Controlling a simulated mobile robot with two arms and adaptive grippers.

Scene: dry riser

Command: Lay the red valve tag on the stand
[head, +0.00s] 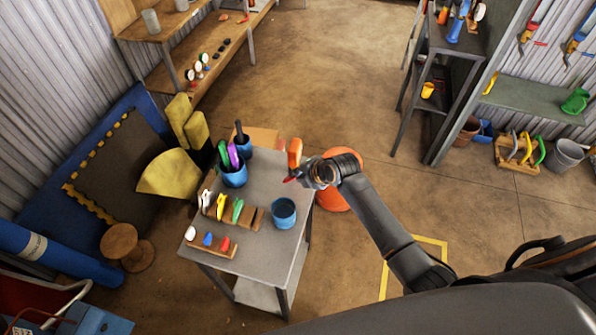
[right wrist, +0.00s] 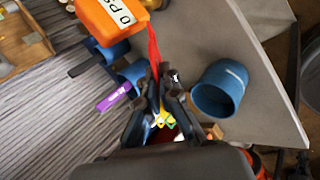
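My right gripper (head: 299,180) is above the right edge of the grey table, its fingers closed on a narrow red piece, which looks like the red valve tag (head: 289,179). In the right wrist view the tag (right wrist: 154,52) runs up from the fingertips (right wrist: 163,88). An orange block labelled "0 PS..." (right wrist: 116,18) is at its far end; I cannot tell whether they join. The orange block also shows in the head view (head: 295,152). A wooden stand (head: 250,217) holds white, yellow and green tags, left of the gripper. My left gripper is not in view.
The grey table (head: 265,185) carries a blue cup (head: 284,212), a blue holder with pens (head: 235,176), another blue holder (head: 243,143) and a low wooden strip (head: 212,248) with white, blue and red pieces. An orange round object (head: 337,200) is beyond the table's right edge.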

